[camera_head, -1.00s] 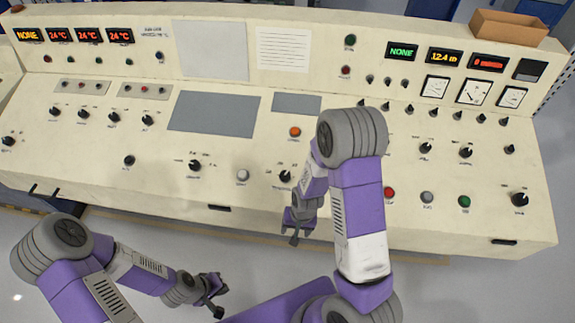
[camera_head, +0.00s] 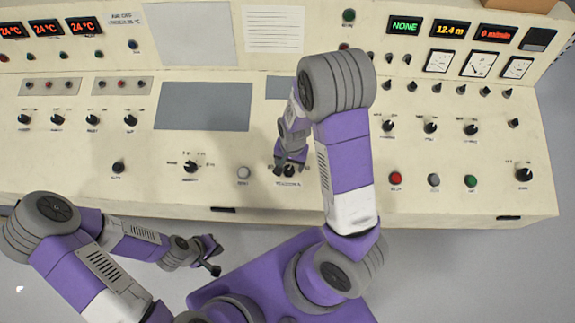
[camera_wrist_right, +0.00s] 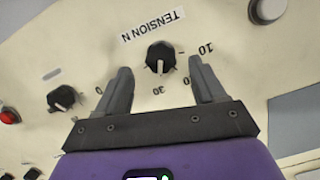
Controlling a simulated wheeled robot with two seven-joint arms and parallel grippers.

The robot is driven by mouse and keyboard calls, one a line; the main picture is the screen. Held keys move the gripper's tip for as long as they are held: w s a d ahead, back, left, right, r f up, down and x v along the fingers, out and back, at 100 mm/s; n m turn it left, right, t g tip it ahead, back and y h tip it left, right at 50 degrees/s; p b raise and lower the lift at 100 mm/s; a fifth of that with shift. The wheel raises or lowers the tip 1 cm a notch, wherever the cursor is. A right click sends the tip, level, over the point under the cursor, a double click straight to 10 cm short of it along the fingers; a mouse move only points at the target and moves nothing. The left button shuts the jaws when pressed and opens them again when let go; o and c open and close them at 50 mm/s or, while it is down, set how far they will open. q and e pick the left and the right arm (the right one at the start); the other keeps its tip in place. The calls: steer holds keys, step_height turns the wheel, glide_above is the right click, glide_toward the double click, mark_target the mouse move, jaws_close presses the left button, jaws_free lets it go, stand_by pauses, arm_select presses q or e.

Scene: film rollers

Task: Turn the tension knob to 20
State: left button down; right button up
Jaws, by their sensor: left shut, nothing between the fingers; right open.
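The tension knob (camera_wrist_right: 160,58) is black and round, under an upside-down "TENSION N" label in the right wrist view. Its white pointer mark points down in that view, towards the printed 30. A 10 shows at the right and a 0 beside the left finger; no 20 is readable. My right gripper (camera_wrist_right: 162,88) is open, its fingers on either side of the knob and apart from it. In the head view this gripper (camera_head: 291,168) is over the knob at the panel's lower middle. My left gripper (camera_head: 216,259) is shut and empty, in front of the panel.
The cream control panel (camera_head: 60,160) carries several other black knobs. A white button (camera_head: 243,173) is left of the tension knob; red (camera_head: 395,178), grey and green buttons are to the right. Another knob (camera_wrist_right: 61,98) shows in the wrist view.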

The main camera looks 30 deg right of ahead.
mark_target(288, 170)
steer(key=shift+w+f, duration=0.1)
steer(key=shift+f, duration=1.75)
steer(key=c, duration=1.1)
steer(key=shift+o, duration=0.2)
steer(key=n+h, duration=0.1)
steer(key=n, duration=0.3)
steer(key=shift+a+n+g, duration=0.15)
steer(key=shift+n+g, duration=0.15)
steer(key=n+h, duration=0.1)
steer(key=n, duration=0.3)
steer(key=shift+w+n, duration=0.1)
steer(key=shift+n, duration=0.5)
